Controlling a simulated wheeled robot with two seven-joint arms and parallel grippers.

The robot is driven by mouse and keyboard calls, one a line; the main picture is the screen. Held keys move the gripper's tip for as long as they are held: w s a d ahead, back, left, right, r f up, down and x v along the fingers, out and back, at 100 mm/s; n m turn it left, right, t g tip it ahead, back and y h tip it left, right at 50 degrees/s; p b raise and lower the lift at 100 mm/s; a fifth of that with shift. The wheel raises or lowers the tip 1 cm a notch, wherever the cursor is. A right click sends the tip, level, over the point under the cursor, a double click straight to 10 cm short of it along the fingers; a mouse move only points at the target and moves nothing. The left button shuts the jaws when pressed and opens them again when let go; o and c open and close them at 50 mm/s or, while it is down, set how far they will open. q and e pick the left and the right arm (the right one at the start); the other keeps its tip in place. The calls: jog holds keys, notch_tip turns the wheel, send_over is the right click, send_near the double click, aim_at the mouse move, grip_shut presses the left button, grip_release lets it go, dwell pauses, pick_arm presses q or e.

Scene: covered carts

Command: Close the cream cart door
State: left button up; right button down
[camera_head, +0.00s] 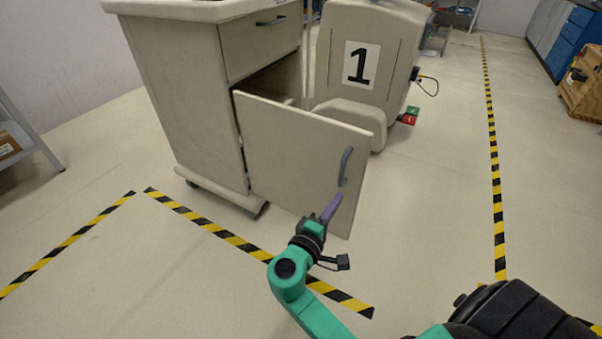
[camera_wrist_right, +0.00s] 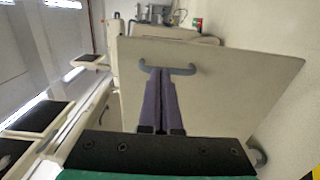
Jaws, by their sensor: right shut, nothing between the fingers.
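The cream cart (camera_head: 185,95) stands at the upper left in the head view. Its lower door (camera_head: 285,155) is hinged at the left and swung partly open, with a dark gap above it. A grey handle (camera_head: 344,166) is on the door's outer face near its free edge. My right gripper (camera_head: 331,207) is shut and empty, its purple fingers in front of the door below the handle. In the right wrist view the door (camera_wrist_right: 230,90) fills the middle, and the shut fingers (camera_wrist_right: 160,75) point at the handle (camera_wrist_right: 168,69). Contact cannot be told. My left gripper is not in view.
A cream machine marked 1 (camera_head: 345,70) stands behind the door. The cart's drawer (camera_head: 260,42) above the door is shut. A grey shelf (camera_head: 25,140) is at the left wall. Yellow-black tape (camera_head: 225,235) marks the floor, which is clear right of the door.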

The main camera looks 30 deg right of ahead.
aim_at(364, 161)
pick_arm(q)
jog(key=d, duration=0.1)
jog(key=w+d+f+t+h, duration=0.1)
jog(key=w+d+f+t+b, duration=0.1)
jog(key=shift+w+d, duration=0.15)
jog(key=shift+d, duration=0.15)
pick_arm(e)
jog(key=x, duration=0.4)
jog(key=r+x, duration=0.1)
jog(key=x, duration=0.9)
jog(key=shift+s+r, duration=0.15)
jog(key=shift+r, duration=0.1)
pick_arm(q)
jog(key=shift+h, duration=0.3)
pick_arm(e)
jog(key=shift+d, duration=0.1)
